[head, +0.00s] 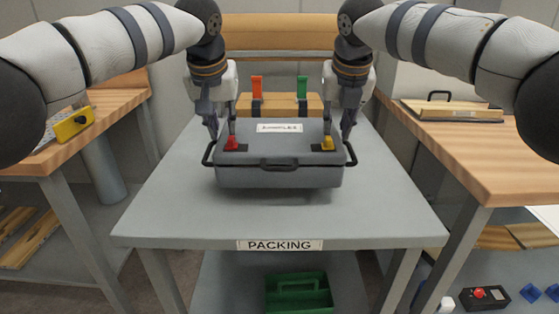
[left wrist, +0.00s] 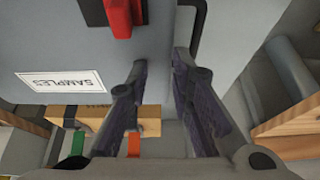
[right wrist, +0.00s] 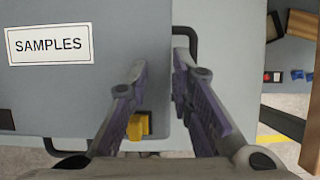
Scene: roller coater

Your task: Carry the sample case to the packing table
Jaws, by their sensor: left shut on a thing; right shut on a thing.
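The grey sample case (head: 280,175), with a "SAMPLES" label, a red latch (head: 232,145) and a yellow latch (head: 327,144), is level over the middle of the packing table (head: 180,215). I cannot tell whether it rests on the top or hangs just above it. My left gripper (head: 215,138) is shut on the case's left side handle (head: 207,157). My right gripper (head: 346,136) is shut on the right side handle (head: 352,156). The wrist views show the fingers at the case's side edges, left (left wrist: 160,65) and right (right wrist: 160,65).
Wooden benches flank the table at left (head: 110,110) and right (head: 470,140). A green crate (head: 298,295) is on the lower shelf. The table's front strip is clear.

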